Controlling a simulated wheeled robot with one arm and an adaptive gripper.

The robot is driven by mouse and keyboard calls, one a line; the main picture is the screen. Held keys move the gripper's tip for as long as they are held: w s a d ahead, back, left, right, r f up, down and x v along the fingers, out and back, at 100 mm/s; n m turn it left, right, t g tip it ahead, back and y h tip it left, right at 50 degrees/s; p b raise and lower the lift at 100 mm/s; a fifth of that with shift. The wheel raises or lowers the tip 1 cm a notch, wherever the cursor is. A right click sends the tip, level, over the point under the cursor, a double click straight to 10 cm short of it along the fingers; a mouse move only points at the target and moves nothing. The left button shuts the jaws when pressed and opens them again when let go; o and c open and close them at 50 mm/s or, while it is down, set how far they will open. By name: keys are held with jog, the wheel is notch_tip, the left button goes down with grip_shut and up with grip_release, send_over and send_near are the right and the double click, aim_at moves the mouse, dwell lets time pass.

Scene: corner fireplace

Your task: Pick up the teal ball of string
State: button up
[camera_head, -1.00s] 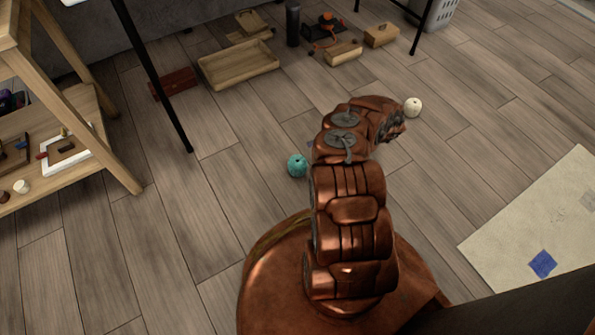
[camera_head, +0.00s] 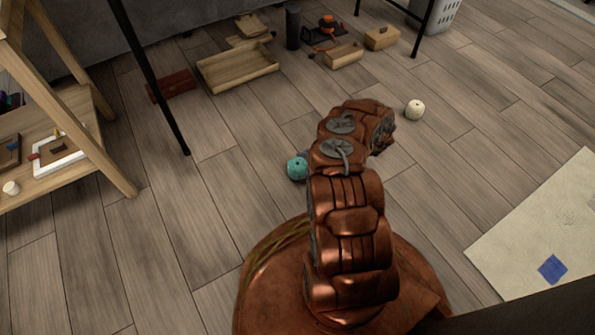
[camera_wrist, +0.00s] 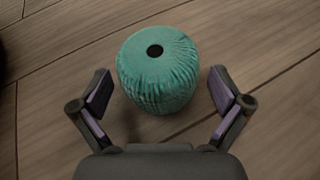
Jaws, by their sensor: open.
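The teal ball of string (camera_head: 297,167) rests on the wooden floor, just left of my arm in the head view. In the wrist view the teal ball (camera_wrist: 157,70) shows large near the top centre, with a dark hole in its top. My gripper (camera_wrist: 163,100) is open, with one finger at the left and one at the right. The ball lies between and a little beyond the fingers, with floor showing on both sides of it. In the head view my arm hides the gripper.
A cream ball (camera_head: 415,110) lies on the floor to the right. A wooden tray (camera_head: 237,68), a reddish box (camera_head: 173,86) and a dark cylinder (camera_head: 293,28) stand at the back. A wooden shelf (camera_head: 100,170) is at the left. A pale mat (camera_head: 500,250) lies at the right.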

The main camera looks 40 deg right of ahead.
aim_at(293, 164)
jog(key=shift+x, duration=0.75)
jog(key=c, duration=1.2)
jog(key=shift+r, duration=0.3)
notch_tip(293, 164, up, 3)
jog(key=shift+r+p, duration=0.15)
jog(key=shift+p, duration=1.1)
jog(key=s+d+p, duration=0.1)
jog(key=s+d, duration=0.1)
jog(key=s, duration=0.3)
jog(key=s+d+p, duration=0.2)
jog(key=s, duration=0.2)
jog(key=s+d+r+p, duration=0.1)
jog(key=s+d, duration=0.1)
jog(key=s, duration=0.3)
jog(key=shift+s+d+p, duration=0.25)
jog(key=shift+s+p, duration=0.1)
